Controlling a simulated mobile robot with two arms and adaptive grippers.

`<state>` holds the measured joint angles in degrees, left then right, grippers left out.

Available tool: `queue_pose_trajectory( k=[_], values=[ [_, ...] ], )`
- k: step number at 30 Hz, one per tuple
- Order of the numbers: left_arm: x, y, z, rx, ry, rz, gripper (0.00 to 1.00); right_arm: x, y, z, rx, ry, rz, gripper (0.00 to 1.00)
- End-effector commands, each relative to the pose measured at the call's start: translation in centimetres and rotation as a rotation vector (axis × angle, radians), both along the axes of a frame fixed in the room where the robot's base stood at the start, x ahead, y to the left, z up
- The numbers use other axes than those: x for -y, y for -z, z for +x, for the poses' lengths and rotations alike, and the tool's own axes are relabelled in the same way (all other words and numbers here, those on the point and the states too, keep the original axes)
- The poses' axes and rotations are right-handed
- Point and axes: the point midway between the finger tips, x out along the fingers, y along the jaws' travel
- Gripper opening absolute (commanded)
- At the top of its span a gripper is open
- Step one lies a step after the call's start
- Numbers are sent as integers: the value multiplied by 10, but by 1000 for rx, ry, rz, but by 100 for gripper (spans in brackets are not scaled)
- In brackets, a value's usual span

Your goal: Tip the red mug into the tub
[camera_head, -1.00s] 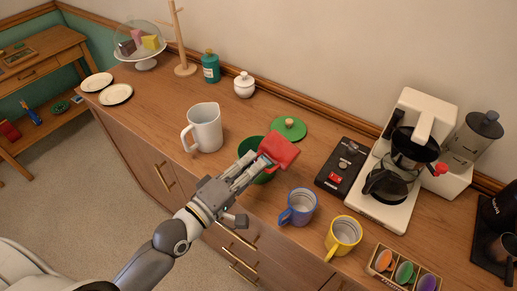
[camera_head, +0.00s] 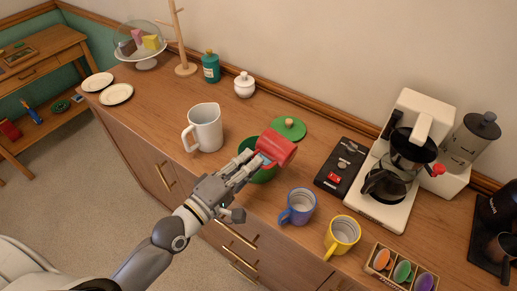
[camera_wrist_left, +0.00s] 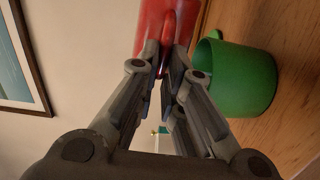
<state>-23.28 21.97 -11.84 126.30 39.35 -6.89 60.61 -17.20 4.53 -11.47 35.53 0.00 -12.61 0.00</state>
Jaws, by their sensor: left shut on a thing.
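The red mug (camera_head: 279,147) is in my left gripper (camera_head: 258,161), held tilted on its side above the right part of the green tub (camera_head: 264,177). I cannot see into the mug. The green tub (camera_wrist_left: 242,80) stands to the right in that view, apart from the mug. My arm and the mug cover part of the tub in the head view. My right gripper does not show.
A green lid (camera_head: 289,128) lies just behind the mug. A white pitcher (camera_head: 206,130) stands left of the tub; a blue mug (camera_head: 299,207) and a yellow mug (camera_head: 342,235) stand to the right. The coffee maker (camera_head: 404,150) is farther right.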

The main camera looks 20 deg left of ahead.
Motion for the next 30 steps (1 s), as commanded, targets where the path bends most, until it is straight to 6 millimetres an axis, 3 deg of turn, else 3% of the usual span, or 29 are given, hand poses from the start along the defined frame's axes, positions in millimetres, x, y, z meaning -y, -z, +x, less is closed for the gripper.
queue_pose_trajectory(
  k=[14, 27, 30],
  values=[
    [-2, -4, 1, -29, 0, -69, 0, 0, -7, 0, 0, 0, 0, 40],
    [-10, -7, 5, -122, -1, -273, 0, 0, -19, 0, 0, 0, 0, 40],
    [-5, -1, 3, -77, 0, -182, 0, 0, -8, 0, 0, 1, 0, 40]
  ],
)
